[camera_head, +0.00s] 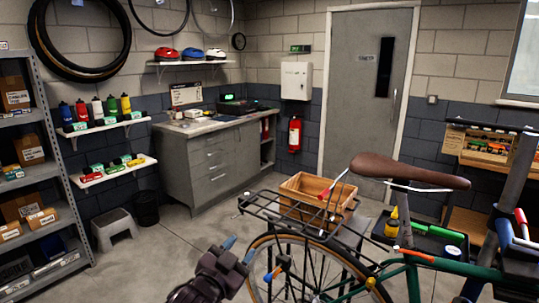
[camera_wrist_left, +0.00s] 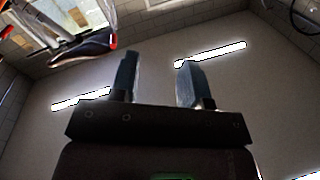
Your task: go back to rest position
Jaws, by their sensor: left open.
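My left gripper (camera_head: 238,249) is at the lower middle of the head view, pointing up, left of the bicycle's rear wheel. In the left wrist view its two fingers (camera_wrist_left: 157,80) stand apart with nothing between them; ceiling and lights show behind. The bicycle has a black rear rack (camera_head: 290,222), a brown saddle (camera_head: 408,171) and a green frame (camera_head: 445,265). The gripper appears close to the rear wheel, but I cannot tell the exact gap. My right gripper is not in view.
A wooden crate (camera_head: 312,190) is behind the rack. A black tray (camera_head: 432,240) with bottles and tools is under the saddle. A grey shelf (camera_head: 62,170) stands left, near a step stool (camera_head: 115,228) and bin (camera_head: 146,208). The floor left of the gripper is clear.

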